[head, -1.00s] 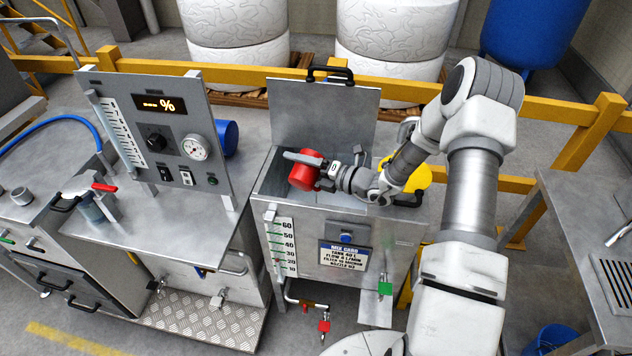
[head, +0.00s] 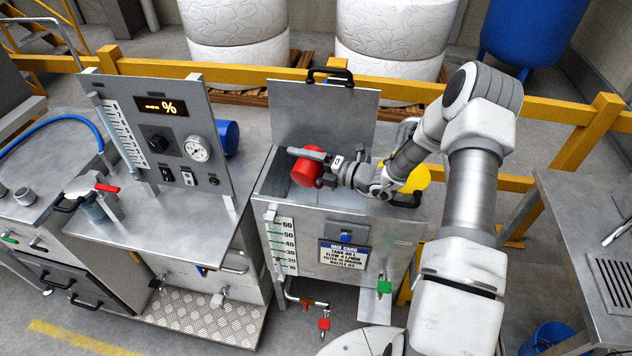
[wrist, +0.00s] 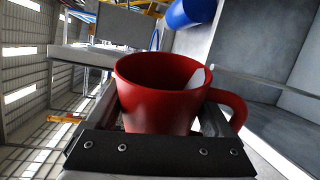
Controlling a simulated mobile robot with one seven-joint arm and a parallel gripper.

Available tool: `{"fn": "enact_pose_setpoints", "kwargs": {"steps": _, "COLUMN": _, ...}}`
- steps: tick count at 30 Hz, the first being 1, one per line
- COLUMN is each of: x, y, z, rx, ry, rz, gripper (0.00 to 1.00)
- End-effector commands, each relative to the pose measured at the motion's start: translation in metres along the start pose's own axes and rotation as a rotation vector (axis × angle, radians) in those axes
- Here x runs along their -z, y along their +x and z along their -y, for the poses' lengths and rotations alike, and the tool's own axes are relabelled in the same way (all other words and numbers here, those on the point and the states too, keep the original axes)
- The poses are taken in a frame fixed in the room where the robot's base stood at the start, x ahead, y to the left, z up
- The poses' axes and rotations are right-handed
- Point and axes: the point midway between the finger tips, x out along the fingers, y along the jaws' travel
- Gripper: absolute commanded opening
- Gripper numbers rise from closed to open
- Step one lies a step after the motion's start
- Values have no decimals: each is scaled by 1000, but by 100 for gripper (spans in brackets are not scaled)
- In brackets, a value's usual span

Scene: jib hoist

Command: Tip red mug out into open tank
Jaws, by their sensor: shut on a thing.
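My gripper (head: 325,170) is shut on the red mug (head: 304,172) and holds it over the open tank (head: 268,187). In the head view the mug lies tilted, near sideways, above the tank's mouth. In the wrist view the red mug (wrist: 165,105) sits between the fingers, with its handle on the right side and something pale showing inside the rim. The tank's lid (head: 322,115) stands raised behind the opening. The tank's inside is mostly hidden by the mug and my arm.
A panel with a dial (head: 197,148) stands on the steel bench to the left. A level scale (head: 281,246) and a label card (head: 343,255) are on the tank's front. A yellow railing (head: 420,93) runs behind. A steel table (head: 590,230) is at the right.

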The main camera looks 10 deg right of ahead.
Motion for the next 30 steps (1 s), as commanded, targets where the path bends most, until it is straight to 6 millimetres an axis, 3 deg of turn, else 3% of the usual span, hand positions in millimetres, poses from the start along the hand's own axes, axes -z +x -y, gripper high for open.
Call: {"fn": "enact_pose_setpoints", "kwargs": {"steps": 30, "x": -7, "y": 0, "z": -5, "rx": 0, "ry": 136, "rz": -18, "gripper": 9}}
